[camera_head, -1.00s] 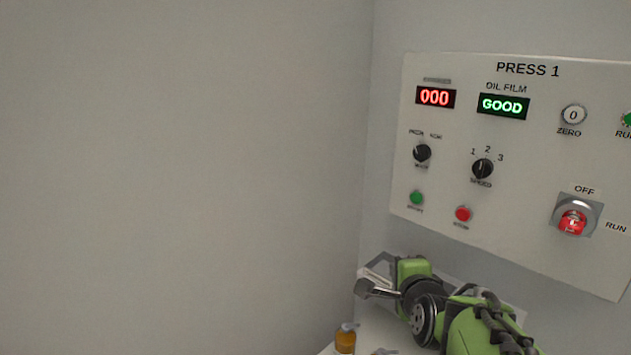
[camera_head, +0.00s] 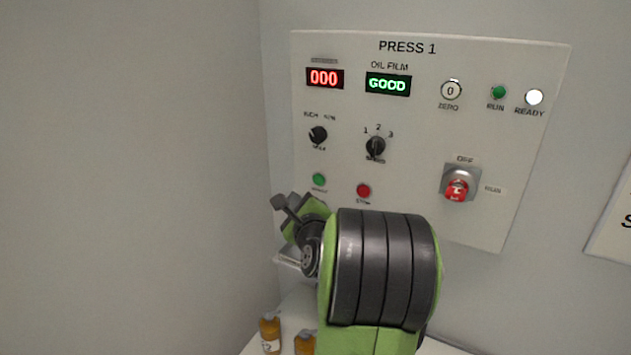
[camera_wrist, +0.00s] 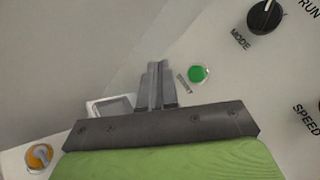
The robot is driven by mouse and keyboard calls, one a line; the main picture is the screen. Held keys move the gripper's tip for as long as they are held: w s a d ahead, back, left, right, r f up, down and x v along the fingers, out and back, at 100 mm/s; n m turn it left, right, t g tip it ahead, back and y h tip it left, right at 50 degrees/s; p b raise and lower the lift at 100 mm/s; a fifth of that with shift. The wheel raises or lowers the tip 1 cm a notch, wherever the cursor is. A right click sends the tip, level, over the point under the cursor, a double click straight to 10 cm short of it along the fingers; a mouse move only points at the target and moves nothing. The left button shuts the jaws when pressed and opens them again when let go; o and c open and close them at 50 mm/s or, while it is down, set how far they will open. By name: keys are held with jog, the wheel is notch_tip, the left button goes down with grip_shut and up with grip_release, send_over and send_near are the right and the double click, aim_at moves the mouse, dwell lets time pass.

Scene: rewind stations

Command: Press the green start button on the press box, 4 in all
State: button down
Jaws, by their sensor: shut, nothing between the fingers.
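The press box (camera_head: 430,215) is a pale panel on the wall headed PRESS 1. Its green start button (camera_head: 319,180) sits at the lower left, left of a red button (camera_head: 363,190). My gripper (camera_head: 279,202) is just below and left of the green button, apart from it in the picture. In the wrist view the gripper fingers (camera_wrist: 157,70) are together and empty, and the green button (camera_wrist: 198,75) lies just right of their tips. The red counter display (camera_head: 325,78) reads 000. The OIL FILM display (camera_head: 388,84) reads GOOD.
A mode knob (camera_head: 318,135), a speed knob (camera_head: 376,146) and a red OFF/RUN switch (camera_head: 457,188) sit on the panel. A white READY lamp (camera_head: 534,97) is at upper right. Orange bottles (camera_head: 270,335) stand below. The left wall is bare.

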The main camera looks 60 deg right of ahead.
jog(key=shift+w+d+p, duration=0.15)
jog(key=shift+d+p, duration=0.05)
jog(key=shift+d, duration=1.6)
jog(key=shift+w+d+p, duration=0.1)
jog(key=shift+d+p, duration=0.1)
jog(key=shift+d, duration=1.55)
jog(key=shift+d, duration=0.45)
jog(key=shift+w+d, duration=0.1)
jog(key=shift+d, duration=0.25)
jog(key=shift+a, duration=0.8)
jog(key=shift+s+a+b, duration=0.2)
jog(key=shift+a, duration=1.05)
jog(key=shift+s+a+b, duration=0.15)
jog(key=shift+a, duration=1.1)
